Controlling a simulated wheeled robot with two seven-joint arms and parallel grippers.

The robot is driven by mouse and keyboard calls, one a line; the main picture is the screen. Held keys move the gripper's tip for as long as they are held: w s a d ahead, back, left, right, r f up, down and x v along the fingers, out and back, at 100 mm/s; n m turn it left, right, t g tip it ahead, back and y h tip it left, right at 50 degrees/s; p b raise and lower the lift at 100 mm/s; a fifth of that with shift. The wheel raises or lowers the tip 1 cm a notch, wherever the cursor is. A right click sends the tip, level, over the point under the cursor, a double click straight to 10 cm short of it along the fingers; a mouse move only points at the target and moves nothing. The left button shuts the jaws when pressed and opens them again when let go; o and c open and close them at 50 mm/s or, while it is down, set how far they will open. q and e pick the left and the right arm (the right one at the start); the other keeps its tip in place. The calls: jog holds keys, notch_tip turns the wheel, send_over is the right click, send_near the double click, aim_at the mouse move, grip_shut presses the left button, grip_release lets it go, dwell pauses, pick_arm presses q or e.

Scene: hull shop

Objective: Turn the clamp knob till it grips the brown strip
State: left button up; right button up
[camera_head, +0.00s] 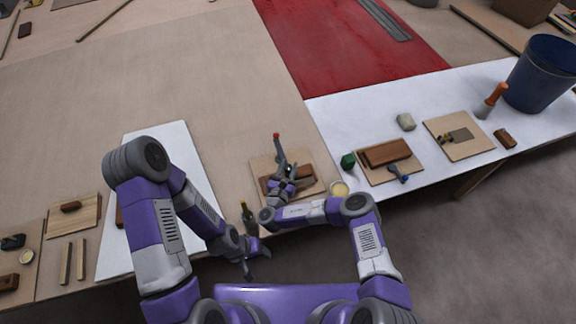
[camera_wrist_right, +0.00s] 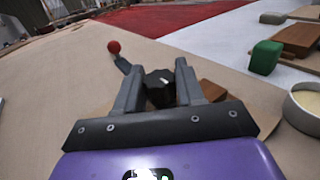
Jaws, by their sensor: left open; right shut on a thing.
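A grey clamp (camera_head: 279,152) with a red ball tip stands on a light wooden board (camera_head: 312,160). The red ball (camera_wrist_right: 114,47) also shows in the right wrist view. The black clamp knob (camera_wrist_right: 159,88) sits between the fingers of my right gripper (camera_wrist_right: 160,92), which is shut on it. In the head view my right gripper (camera_head: 284,186) covers the knob. A brown strip (camera_head: 302,171) lies on the board beside the clamp; whether the clamp touches it is hidden. My left gripper (camera_head: 258,258) is open and empty near the table's front edge.
A dark bottle (camera_head: 249,216) stands close to my left gripper. A green block (camera_head: 348,161) and a round tub (camera_head: 339,189) stand right of the board. The table behind the clamp is clear.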

jog(key=shift+r+m+g+h, duration=0.1)
jog(key=shift+m+g+h, duration=0.2)
jog(key=shift+m+h, duration=0.3)
jog(key=o, duration=0.9)
jog(key=shift+o, duration=0.2)
